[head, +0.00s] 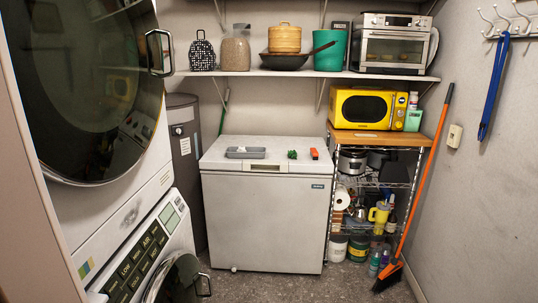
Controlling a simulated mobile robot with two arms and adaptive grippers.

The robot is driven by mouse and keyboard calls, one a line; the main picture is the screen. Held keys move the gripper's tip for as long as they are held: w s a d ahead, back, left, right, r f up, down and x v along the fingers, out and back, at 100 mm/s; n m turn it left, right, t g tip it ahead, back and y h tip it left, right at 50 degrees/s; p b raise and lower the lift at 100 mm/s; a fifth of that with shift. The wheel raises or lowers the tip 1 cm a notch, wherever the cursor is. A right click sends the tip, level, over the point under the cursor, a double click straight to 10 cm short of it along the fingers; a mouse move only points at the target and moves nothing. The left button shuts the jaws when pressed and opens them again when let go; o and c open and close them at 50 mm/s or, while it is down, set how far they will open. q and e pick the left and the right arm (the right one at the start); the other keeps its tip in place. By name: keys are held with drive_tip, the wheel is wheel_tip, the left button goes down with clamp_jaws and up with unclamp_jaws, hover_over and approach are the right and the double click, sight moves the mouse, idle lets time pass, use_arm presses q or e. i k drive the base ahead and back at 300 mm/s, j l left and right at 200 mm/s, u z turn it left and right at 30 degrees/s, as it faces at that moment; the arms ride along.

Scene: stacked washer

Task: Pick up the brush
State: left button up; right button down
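A white chest freezer (264,218) stands in the middle against the back wall. On its lid are a grey tray (245,153), a small dark green item (292,154) and a small orange-red block-like item (314,154). These small items are too small to tell whether one is a brush. A broom with a long orange handle (424,178) leans against the right wall, its dark bristles (388,276) on the floor. Neither of my grippers is in view.
A stacked washer (140,255) and dryer (85,85) fill the left. A wire rack (372,200) with a yellow microwave (362,108) stands right of the freezer. A loaded shelf (300,73) is above. The floor (285,285) in front is clear.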

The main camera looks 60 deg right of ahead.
sight(314, 153)
drive_tip(key=k+z, duration=0.3)
drive_tip(key=k+l+z, duration=0.15)
drive_tip(key=k+z, duration=0.15)
drive_tip(key=i+l+z, duration=0.15)
drive_tip(key=z, duration=0.25)
drive_tip(key=i+l+z, duration=0.15)
drive_tip(key=z, duration=0.3)
drive_tip(key=i+z, duration=0.15)
drive_tip(key=z, duration=0.25)
drive_tip(key=i+l+z, duration=0.1)
drive_tip(key=z, duration=0.35)
drive_tip(key=i+j, duration=0.1)
drive_tip(key=i, duration=0.3)
drive_tip(key=i+j, duration=0.1)
drive_tip(key=i, duration=0.25)
drive_tip(key=u, duration=1.4)
drive_tip(key=z, duration=1.4)
